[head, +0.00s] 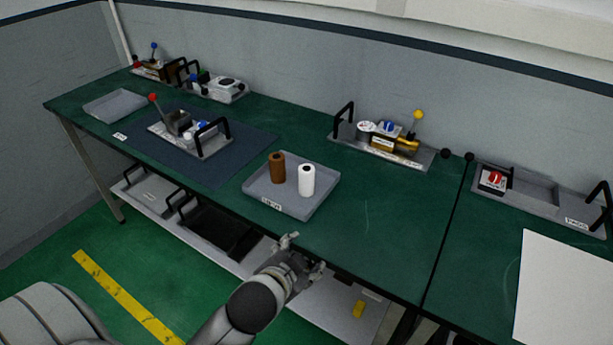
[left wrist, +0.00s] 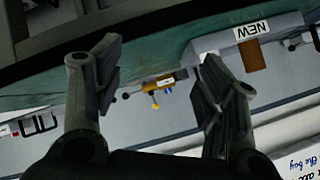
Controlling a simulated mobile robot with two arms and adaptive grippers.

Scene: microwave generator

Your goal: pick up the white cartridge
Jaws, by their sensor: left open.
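The white cartridge (head: 307,181) stands upright on a grey tray (head: 270,197) on the green bench, just right of a brown cartridge (head: 277,167). My left gripper (head: 303,256) is open and empty at the bench's front edge, in front of the tray and apart from both cartridges. In the left wrist view, which looks upside down, the open fingers (left wrist: 160,65) frame the bench. The tray (left wrist: 215,38) with its NEW label shows there at upper right, with the brown cartridge (left wrist: 254,57). I cannot make out the white cartridge in that view. My right gripper is not in view.
A dark mat (head: 243,146) with a lever fixture (head: 185,135) lies left of the tray. A fixture with a yellow knob (head: 383,140) stands behind it. An empty grey tray (head: 115,104) is at far left. The bench right of the cartridge tray is clear.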

